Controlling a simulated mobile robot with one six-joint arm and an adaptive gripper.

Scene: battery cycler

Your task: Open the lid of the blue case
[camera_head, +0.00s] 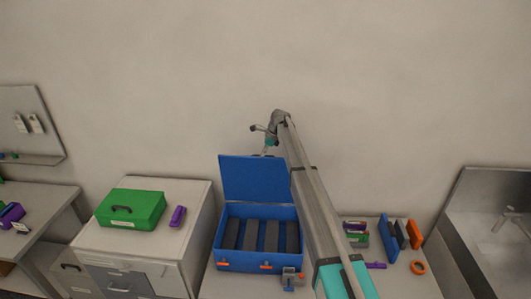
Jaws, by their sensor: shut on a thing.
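The blue case (262,267) stands on the middle bench with its lid (255,181) raised steeply at the back. Inside it lie several dark strips side by side. My gripper (265,153) is at the upper edge of the lid, right of its middle, and is shut on it. The fingertips are very small here and partly hidden by the lid. My arm passes in front of the right side of the lid and case.
A small grey device (292,278) stands at the case's front right corner. A green case (131,209) and a purple item (177,216) lie on the left cabinet. Coloured upright pieces (388,238) and an orange ring (417,267) are right of my arm. The wall is close behind.

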